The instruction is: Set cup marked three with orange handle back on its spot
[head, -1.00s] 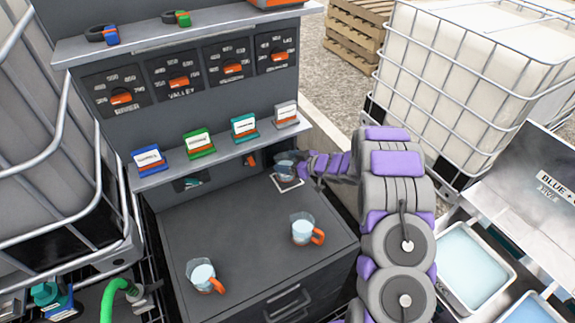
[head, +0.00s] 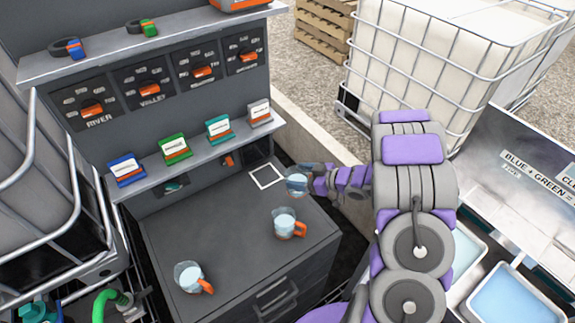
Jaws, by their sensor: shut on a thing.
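My gripper (head: 313,182) is shut on a clear cup (head: 296,185) with pale blue contents. The cup is upright at the right edge of the dark bench top (head: 225,218). Its mark cannot be read, and its handle is hidden by the gripper. A white outlined square (head: 266,176) on the bench lies just left of the held cup and looks empty. Two other clear cups with orange handles stand on the bench, one nearer the middle (head: 284,224) and one at the front left (head: 188,277). I cannot read a number on either.
A shelf (head: 205,158) with several coloured cards runs above the back of the bench, below a row of orange dials. Caged white tanks stand left and right (head: 425,75). Trays of blue liquid (head: 515,297) lie at lower right. The bench's middle left is clear.

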